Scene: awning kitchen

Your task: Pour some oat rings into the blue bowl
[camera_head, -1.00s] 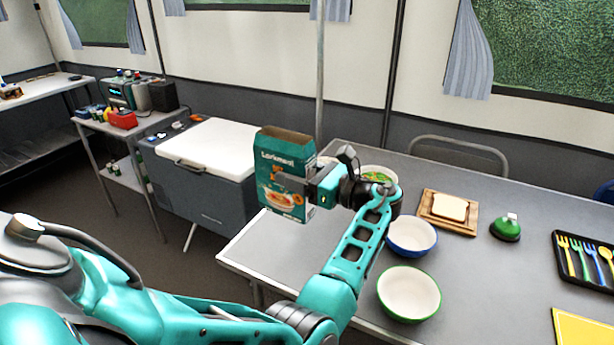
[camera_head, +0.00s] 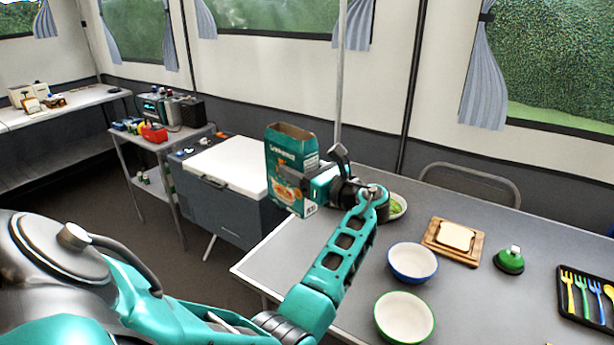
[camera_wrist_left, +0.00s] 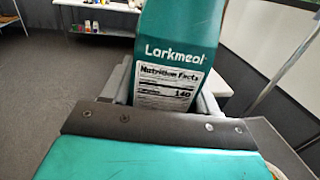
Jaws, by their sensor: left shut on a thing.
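My left gripper (camera_head: 296,178) is shut on a teal cereal box (camera_head: 290,150) and holds it upright above the left end of the table. The box's top looks open. In the left wrist view the box (camera_wrist_left: 178,40) sits between the fingers, with its nutrition panel facing the camera. No oat rings show. The blue bowl (camera_head: 413,263), blue-rimmed and white inside, stands on the table to the right of my left forearm, and looks empty. My right gripper is not in view.
A green-rimmed bowl (camera_head: 404,317) stands in front of the blue bowl. A bowl with green contents (camera_head: 397,207) is partly hidden behind my gripper. A bread board (camera_head: 437,244), a green-topped object (camera_head: 509,260) and a cutlery tray (camera_head: 590,318) lie to the right. A cooler (camera_head: 228,165) stands beyond the table's left end.

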